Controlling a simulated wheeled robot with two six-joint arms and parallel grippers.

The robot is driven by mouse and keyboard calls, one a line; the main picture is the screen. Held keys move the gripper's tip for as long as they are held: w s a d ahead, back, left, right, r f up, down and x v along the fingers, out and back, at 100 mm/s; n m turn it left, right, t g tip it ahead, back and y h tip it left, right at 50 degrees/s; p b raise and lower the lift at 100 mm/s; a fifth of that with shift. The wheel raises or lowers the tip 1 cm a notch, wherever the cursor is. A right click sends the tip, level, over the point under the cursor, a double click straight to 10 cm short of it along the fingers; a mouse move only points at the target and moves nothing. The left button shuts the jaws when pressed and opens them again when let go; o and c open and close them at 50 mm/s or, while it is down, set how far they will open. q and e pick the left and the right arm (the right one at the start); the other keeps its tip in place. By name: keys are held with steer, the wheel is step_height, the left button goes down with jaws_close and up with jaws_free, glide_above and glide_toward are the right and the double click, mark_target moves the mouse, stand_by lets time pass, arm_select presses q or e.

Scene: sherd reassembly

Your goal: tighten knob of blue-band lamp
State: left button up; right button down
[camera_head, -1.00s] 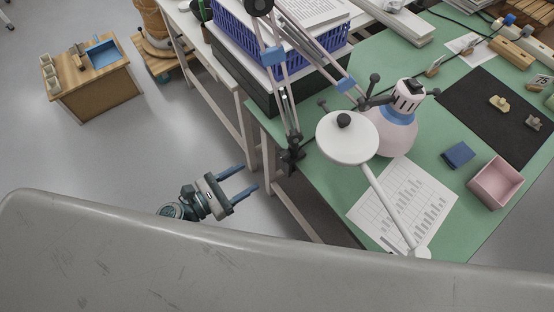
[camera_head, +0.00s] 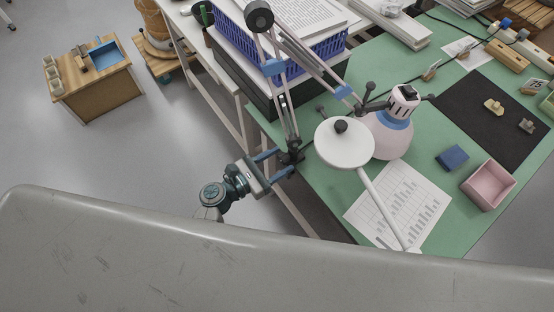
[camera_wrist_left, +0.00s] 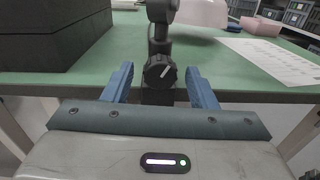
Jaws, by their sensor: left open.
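The blue-band lamp has a pale pink shade (camera_head: 388,140) with a blue band, and its arm carries blue bands and runs down to a dark clamp (camera_head: 290,156) on the table's near-left edge. In the left wrist view a black knob (camera_wrist_left: 160,71) with a white mark line faces me on the clamp's post. My left gripper (camera_head: 284,162) is open at the clamp. In the wrist view its two blue fingers (camera_wrist_left: 160,86) stand either side of the knob, with a gap visible on both sides. My right gripper is not in view.
A white round disc (camera_head: 345,146) on a white arm hangs over the green table (camera_head: 330,190). A dark box with a blue basket (camera_head: 310,50) stands left of the lamp. A printed sheet (camera_head: 400,207), a pink box (camera_head: 488,186) and a blue block (camera_head: 452,158) lie to the right.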

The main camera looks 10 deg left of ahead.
arm_select(q)
steer(key=shift+c, duration=0.2)
steer(key=c, duration=0.9)
steer(key=shift+f+m+b, duration=0.2)
steer(key=shift+m+b, duration=0.7)
steer(key=shift+m, duration=0.1)
steer(key=shift+r+m+b, duration=0.2)
steer(key=shift+m+b, duration=0.35)
steer(key=shift+m, duration=0.55)
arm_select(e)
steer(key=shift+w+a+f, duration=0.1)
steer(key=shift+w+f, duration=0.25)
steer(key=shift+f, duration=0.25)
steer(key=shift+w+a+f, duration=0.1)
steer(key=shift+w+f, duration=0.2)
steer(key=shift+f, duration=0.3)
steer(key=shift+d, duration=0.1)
arm_select(q)
steer(key=o, duration=0.9)
steer(key=shift+o, duration=0.2)
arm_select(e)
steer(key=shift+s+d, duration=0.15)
